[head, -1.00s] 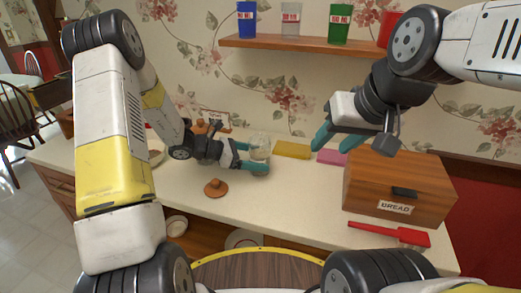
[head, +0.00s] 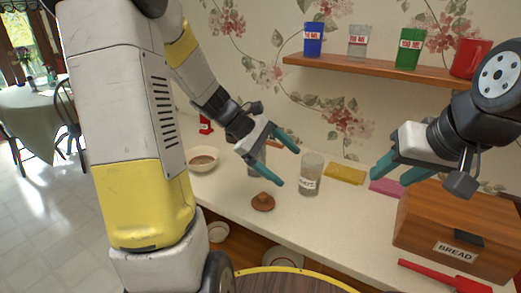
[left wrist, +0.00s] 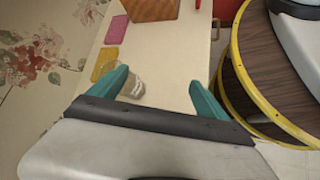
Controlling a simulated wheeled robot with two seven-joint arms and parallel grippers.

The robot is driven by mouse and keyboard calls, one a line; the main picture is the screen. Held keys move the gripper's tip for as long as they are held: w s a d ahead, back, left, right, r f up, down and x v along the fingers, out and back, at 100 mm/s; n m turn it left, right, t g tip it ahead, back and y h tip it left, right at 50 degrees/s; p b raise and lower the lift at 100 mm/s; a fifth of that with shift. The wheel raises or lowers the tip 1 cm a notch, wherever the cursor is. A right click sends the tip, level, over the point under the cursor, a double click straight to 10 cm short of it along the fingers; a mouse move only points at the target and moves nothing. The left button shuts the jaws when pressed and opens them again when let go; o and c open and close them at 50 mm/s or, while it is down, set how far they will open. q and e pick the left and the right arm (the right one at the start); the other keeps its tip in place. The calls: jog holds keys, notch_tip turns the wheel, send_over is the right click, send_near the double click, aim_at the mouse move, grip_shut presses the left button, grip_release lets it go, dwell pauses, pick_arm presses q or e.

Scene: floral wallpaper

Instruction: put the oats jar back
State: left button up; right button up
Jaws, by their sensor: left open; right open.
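A clear glass jar (head: 311,175) with a white label, taken as the oats jar, stands upright on the counter; the label is too small to read surely. A brown knobbed lid (head: 262,202) lies to its left, nearer the front edge. My left gripper (head: 289,167) is open and empty, just left of the jar and apart from it. In the left wrist view the jar (left wrist: 134,82) shows beyond the fingers, close to the left one. My right gripper (head: 390,178) is open and empty above the counter, left of the bread box.
A yellow pad (head: 345,174) and a pink pad (head: 386,187) lie behind. A bowl (head: 204,159) is at left. A wall shelf (head: 385,68) holds several cups. Another container is partly hidden behind my left gripper.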

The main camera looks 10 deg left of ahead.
pick_arm(q)
jog(key=s+a+r+m+t+y, duration=0.2)
jog(key=s+a+r+m+y, duration=0.1)
jog(key=s+r+m, duration=0.2)
jog(key=s+a+r+m+t+y, duration=0.3)
jog(key=s+r+m+y, duration=0.1)
jog(key=s+m, duration=0.4)
jog(key=shift+s+a+r, duration=0.15)
jog(key=shift+s+r, duration=0.35)
jog(key=shift+s, duration=0.05)
